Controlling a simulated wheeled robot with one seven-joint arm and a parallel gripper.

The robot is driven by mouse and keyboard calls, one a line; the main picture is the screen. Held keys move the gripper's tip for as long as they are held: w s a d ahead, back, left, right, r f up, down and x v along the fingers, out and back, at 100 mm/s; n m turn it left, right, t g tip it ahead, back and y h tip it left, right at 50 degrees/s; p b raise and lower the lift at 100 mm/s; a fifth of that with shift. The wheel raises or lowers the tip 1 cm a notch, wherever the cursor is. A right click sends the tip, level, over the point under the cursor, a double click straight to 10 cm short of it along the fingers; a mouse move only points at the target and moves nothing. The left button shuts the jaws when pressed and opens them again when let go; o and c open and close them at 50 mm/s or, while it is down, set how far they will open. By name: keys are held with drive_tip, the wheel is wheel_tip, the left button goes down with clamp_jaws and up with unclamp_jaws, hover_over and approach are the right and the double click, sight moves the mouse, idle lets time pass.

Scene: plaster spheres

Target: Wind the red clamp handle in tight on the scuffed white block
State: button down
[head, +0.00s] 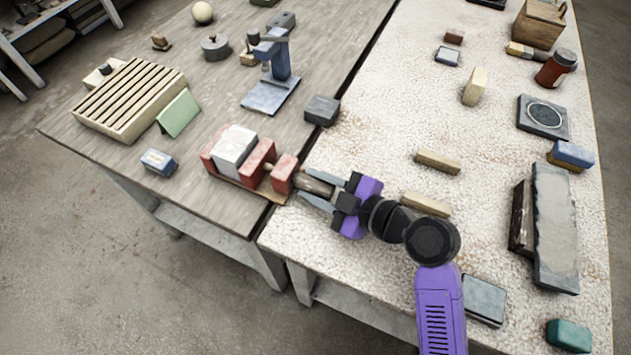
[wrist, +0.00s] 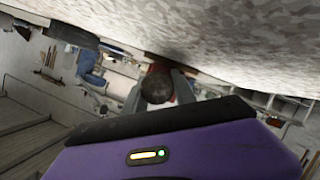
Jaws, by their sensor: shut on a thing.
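The red clamp (head: 257,163) lies on a brown base near the front edge of the wooden table. The scuffed white block (head: 234,148) sits between its left and middle red parts. The middle part looks close against the block; I cannot tell whether a gap is left. A third red part (head: 284,172) stands to the right, with the screw partly showing between them. The dark brown round handle (head: 318,183) sticks out to the right. My gripper (head: 312,188) is shut on it from the right. In the wrist view the handle's round end (wrist: 157,85) shows between my fingers.
A blue-white block (head: 159,162), a green card (head: 178,113) and a slatted box (head: 129,98) are left of the clamp. A grey block (head: 321,110) stands behind. Two wooden bars (head: 437,162) lie on the speckled table to the right of my gripper.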

drive_tip(key=m+g+p, duration=0.1)
drive_tip(key=m+g, duration=0.1)
drive_tip(key=m, duration=0.1)
drive_tip(key=m+g+y+p, duration=0.1)
drive_tip(key=m+g, duration=0.1)
drive_tip(key=shift+m, duration=0.3)
drive_tip(key=m+g+y, duration=0.1)
drive_tip(key=m+g, duration=0.1)
drive_tip(key=shift+d+m+p, duration=0.1)
drive_tip(key=shift+m+p, duration=0.2)
drive_tip(key=shift+m, duration=0.1)
drive_tip(key=shift+f+m+g+y, duration=0.1)
drive_tip(key=shift+m+g+y, duration=0.5)
drive_tip(key=shift+m, duration=0.7)
drive_tip(key=c, duration=1.3)
unclamp_jaws()
